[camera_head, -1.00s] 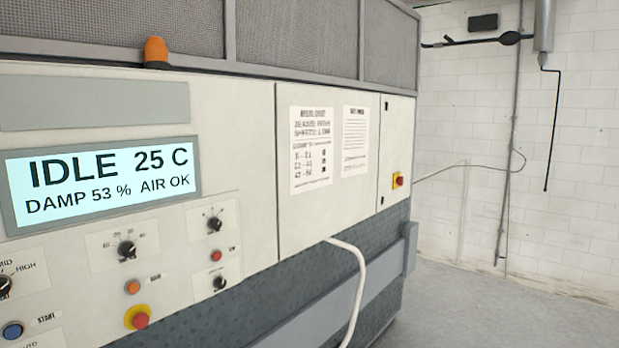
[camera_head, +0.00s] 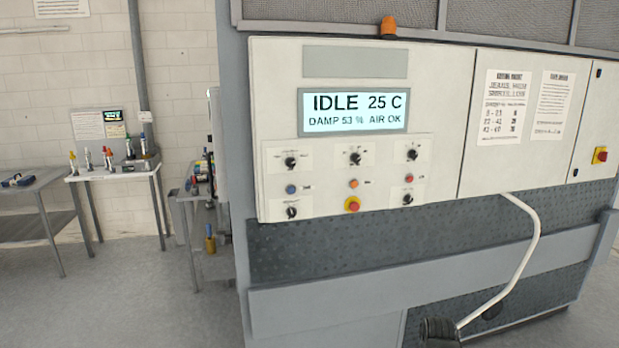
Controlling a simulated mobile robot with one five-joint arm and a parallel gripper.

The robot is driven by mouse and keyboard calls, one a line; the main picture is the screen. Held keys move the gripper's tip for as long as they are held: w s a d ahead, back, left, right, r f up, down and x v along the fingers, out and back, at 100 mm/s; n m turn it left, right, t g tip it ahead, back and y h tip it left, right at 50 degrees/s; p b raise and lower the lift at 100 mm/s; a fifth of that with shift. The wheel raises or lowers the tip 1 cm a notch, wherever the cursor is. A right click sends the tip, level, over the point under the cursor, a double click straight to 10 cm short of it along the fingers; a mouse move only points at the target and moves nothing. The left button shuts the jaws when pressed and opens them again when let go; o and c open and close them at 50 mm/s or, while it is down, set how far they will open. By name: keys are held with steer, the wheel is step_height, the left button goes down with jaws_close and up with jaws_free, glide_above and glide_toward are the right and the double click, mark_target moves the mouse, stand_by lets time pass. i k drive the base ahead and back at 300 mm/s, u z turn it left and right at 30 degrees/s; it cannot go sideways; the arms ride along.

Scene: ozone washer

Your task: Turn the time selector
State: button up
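The washer's control panel (camera_head: 350,215) is in front of me, with several black rotary knobs. The upper row has a left knob (camera_head: 291,162), a middle knob (camera_head: 355,158) and a right knob (camera_head: 412,155), each on a plate with scale marks. Below are a lower left knob (camera_head: 292,212) and a lower right knob (camera_head: 407,199). The labels are too small to read, so I cannot tell which is the time selector. The display (camera_head: 353,112) reads IDLE 25 C, DAMP 53 %, AIR OK. I do not see my gripper.
Blue (camera_head: 291,189), orange (camera_head: 353,184) and red (camera_head: 408,178) buttons and a red stop button (camera_head: 352,204) sit among the knobs. A white hose (camera_head: 533,240) hangs at right, near an unclear dark part (camera_head: 438,329). The left floor (camera_head: 120,300) is clear.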

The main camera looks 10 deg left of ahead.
mark_target(355, 157)
steer(key=z, duration=0.9)
steer(key=k, duration=0.15)
steer(key=u, duration=1.55)
steer(key=i, duration=0.95)
steer(key=z, duration=0.4)
steer(key=k, duration=0.85)
steer(key=z, duration=0.2)
steer(key=i, duration=0.6)
steer(key=u, duration=0.1)
